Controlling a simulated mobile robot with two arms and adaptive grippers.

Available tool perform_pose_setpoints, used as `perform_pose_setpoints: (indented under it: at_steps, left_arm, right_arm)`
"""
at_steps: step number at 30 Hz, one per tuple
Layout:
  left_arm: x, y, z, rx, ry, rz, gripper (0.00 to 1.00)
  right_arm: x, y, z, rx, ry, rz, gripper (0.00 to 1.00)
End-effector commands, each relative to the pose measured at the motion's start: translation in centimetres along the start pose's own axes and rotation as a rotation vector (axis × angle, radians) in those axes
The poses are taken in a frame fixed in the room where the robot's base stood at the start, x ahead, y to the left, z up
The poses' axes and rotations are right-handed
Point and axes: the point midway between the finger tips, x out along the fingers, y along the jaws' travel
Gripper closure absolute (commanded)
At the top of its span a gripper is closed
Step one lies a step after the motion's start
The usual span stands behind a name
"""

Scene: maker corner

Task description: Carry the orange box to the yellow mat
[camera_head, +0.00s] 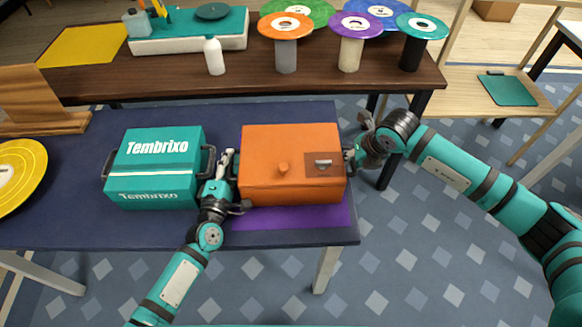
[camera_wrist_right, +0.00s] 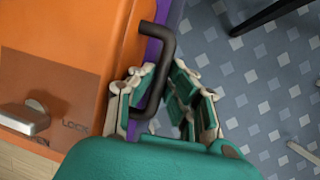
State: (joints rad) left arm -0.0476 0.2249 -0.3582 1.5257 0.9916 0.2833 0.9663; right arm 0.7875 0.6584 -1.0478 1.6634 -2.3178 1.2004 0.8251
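The orange box (camera_head: 270,150) stands upright on the purple mat (camera_head: 300,216) at the right of the near table. It has a knob and a latch plate on top. The yellow mat (camera_head: 80,45) lies at the far left of the back table. My left gripper (camera_head: 228,160) is at the box's left side; its grip there is hidden. My right gripper (camera_head: 357,152) is at the box's right side. In the right wrist view, the fingers of my right gripper (camera_wrist_right: 162,92) are spread around the box's dark handle (camera_wrist_right: 160,65), with a gap on the right.
A teal Tembrixo box (camera_head: 155,165) stands close left of my left gripper. On the back table (camera_head: 130,75) are a white bottle (camera_head: 214,56), a teal-topped case (camera_head: 190,38) and several disc-topped spools. A wooden stand (camera_head: 40,100) and yellow disc (camera_head: 18,175) are at the left.

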Motion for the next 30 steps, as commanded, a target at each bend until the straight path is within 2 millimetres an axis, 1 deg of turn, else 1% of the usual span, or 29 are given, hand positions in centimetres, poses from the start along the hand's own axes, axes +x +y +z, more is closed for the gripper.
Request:
perform_pose_setpoints:
  at_steps: [12,19,23,30]
  left_arm:
    - [-0.1,-0.2,0.0,0.000,0.000,-0.004,1.00]
    - [0.0,0.4,0.1,0.000,0.000,0.000,1.00]
    - [0.1,1.3,0.2,0.001,0.000,0.001,1.00]
    - [0.1,3.7,0.7,0.001,-0.001,0.002,1.00]
  right_arm:
    - [-0.1,0.1,0.0,-0.002,-0.001,0.001,1.00]
    - [-0.5,0.2,0.3,-0.003,-0.004,0.003,1.00]
    - [-1.3,0.3,0.7,-0.003,-0.004,0.003,1.00]
    - [-3.5,0.8,1.5,-0.003,-0.004,0.003,1.00]
